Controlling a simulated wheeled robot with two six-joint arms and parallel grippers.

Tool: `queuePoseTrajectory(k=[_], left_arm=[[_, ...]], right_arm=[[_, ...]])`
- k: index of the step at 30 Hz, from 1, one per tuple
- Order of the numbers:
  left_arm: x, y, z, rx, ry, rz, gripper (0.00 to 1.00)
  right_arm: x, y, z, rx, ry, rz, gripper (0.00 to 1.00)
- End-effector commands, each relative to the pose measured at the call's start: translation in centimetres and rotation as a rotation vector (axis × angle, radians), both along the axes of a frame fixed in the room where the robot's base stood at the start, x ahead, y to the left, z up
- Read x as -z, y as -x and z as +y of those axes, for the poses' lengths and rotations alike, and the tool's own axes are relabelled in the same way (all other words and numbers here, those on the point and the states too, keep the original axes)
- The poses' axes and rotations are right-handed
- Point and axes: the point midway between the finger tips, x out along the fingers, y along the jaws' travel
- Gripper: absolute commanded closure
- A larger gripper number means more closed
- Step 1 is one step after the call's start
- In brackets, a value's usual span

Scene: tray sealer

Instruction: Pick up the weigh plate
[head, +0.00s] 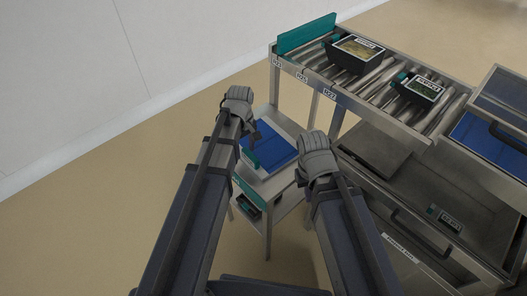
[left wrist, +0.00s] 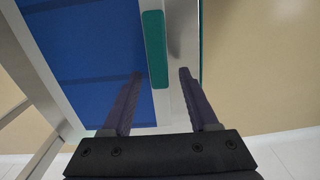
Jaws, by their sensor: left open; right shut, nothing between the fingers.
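The weigh plate appears to be the blue flat piece (head: 276,148) on the small side stand, with a teal bar (head: 251,160) along its left edge. In the left wrist view the blue surface (left wrist: 85,60) fills the upper left, and the teal bar (left wrist: 155,50) stands beside it. My left gripper (head: 252,138) is open and empty over the stand's left side. In the left wrist view its two fingers (left wrist: 160,85) point toward the bar, which lies between their lines; contact cannot be told. My right gripper (head: 301,178) is shut and empty, by the stand's right side.
A roller conveyor (head: 375,75) at the back right carries two black trays, one farther left (head: 355,52) and one farther right (head: 420,88). The steel sealer machine (head: 440,185) stands right of the stand. A lower shelf (head: 246,204) holds dark items. Open floor lies left.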

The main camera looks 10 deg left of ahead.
Motion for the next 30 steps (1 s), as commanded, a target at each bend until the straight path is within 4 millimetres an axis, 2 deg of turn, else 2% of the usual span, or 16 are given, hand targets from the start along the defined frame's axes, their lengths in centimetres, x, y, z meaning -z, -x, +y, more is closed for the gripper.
queuePoseTrajectory(k=[1, 9, 25, 30], left_arm=[[0.88, 0.01, -0.01, 0.0, 0.0, 0.0, 0.4], [0.77, 0.02, -0.02, 0.0, 0.0, 0.0, 0.4], [0.78, 0.02, -0.01, 0.0, 0.0, 0.0, 0.98], [0.78, 0.01, -0.01, 0.0, 0.0, 0.0, 1.0]], right_arm=[[0.89, 0.0, 0.0, 0.0, 0.0, 0.0, 1.0], [0.77, 0.0, -0.01, 0.0, 0.0, 0.0, 1.0], [0.77, -0.01, 0.0, 0.0, 0.0, 0.0, 1.0], [0.78, -0.01, 0.0, 0.0, 0.0, 0.0, 1.0]])
